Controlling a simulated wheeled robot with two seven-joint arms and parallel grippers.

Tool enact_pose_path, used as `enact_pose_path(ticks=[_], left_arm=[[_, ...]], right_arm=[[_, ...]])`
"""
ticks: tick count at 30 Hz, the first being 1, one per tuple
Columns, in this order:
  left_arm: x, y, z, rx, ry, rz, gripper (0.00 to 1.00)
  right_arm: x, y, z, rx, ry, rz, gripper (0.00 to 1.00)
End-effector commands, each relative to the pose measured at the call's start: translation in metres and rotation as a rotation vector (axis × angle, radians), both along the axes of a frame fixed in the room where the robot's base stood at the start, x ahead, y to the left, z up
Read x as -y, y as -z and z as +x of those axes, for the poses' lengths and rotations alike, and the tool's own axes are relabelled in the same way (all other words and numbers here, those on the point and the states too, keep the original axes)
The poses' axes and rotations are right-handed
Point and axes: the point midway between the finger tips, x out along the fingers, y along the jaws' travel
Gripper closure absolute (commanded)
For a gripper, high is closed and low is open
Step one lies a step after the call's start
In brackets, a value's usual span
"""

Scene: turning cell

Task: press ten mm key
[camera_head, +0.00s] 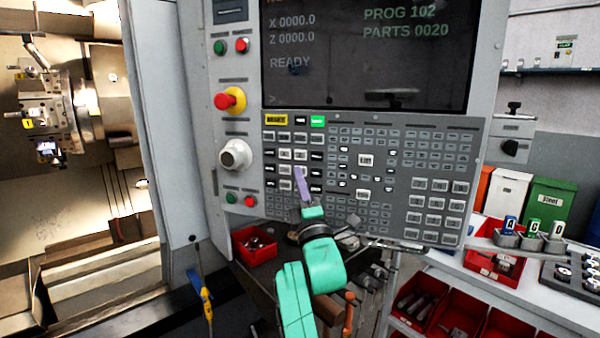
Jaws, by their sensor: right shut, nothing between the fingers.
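The machine's control panel (405,215) fills the middle of the head view, with a grey keypad of small keys below its screen (370,50). The key labels are too small to read, so I cannot tell which is the ten mm key. My right gripper (301,172) is shut and empty. Its purple fingertips are in front of the left part of the keypad, over a block of white and dark keys (285,155). I cannot tell whether the tips touch a key. The gripper hides some keys there. My left gripper is not in view.
Left of the keypad are a red emergency stop (231,100) on yellow and a white round knob (235,154). The lathe chuck (88,108) shows at the far left. Red bins (500,262) and a shelf are right and below. The space before the keypad's right side is clear.

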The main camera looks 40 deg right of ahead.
Motion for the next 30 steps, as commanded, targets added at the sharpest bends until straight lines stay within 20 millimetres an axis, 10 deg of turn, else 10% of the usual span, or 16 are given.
enact_pose_path(ticks=[30], left_arm=[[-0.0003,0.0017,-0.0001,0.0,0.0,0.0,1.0]], right_arm=[[-0.0015,0.0004,-0.001,0.001,0.0,-0.001,1.0]])
